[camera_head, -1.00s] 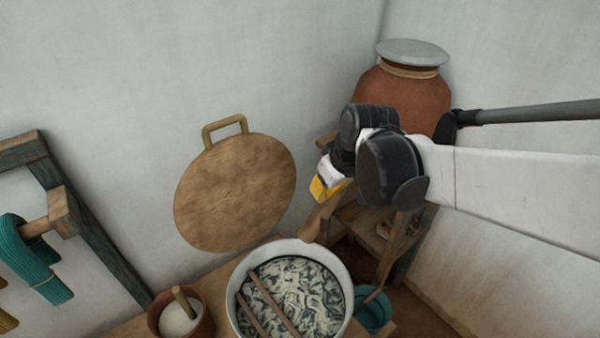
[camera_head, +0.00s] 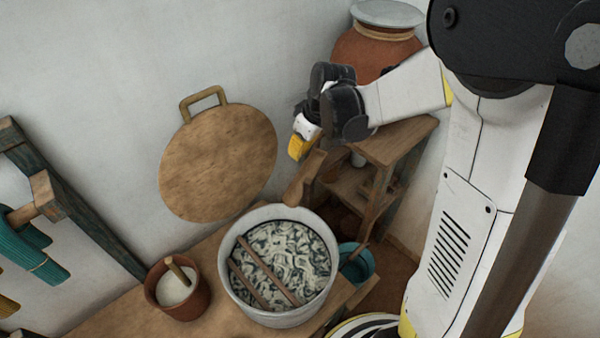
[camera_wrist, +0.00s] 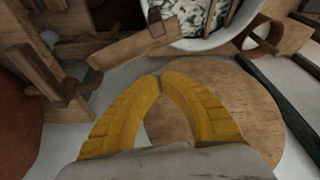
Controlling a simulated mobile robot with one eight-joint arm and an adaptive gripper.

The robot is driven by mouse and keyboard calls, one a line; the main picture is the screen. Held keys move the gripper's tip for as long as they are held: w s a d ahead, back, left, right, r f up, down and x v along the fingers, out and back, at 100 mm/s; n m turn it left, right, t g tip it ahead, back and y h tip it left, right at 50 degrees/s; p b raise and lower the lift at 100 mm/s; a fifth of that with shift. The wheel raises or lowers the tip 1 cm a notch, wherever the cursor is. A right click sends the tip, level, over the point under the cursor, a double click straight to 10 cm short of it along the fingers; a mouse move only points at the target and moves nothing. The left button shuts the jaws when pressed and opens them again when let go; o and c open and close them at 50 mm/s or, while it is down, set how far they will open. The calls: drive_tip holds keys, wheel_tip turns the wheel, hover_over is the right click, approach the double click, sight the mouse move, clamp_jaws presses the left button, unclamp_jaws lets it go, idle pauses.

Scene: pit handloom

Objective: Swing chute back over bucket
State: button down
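My gripper (camera_head: 297,150) is just above and left of the chute. Its yellow fingers (camera_wrist: 161,77) meet at the tips with nothing seen between them. Whether they touch the chute is unclear.
The white basin (camera_head: 235,289) holds marbled yarn and two sticks. A clay pot (camera_head: 176,311) stands left of it. A round board (camera_head: 220,160) leans on the wall. A wooden stand (camera_head: 398,143) and large clay jar (camera_head: 360,52) are behind my arm.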

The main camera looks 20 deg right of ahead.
drive_tip(key=b, duration=0.4)
hover_over(301, 189)
drive_tip(key=w+a, duration=0.2)
drive_tip(key=w, duration=0.1)
wheel_tip(301, 189, down, 10)
drive_tip(key=s, duration=0.1)
drive_tip(key=s+d, duration=0.1)
drive_tip(key=shift+s+d+r, duration=0.3)
drive_tip(key=shift+s+d+b, duration=0.15)
drive_tip(key=shift+s+b, duration=0.05)
drive_tip(key=shift+b, duration=0.1)
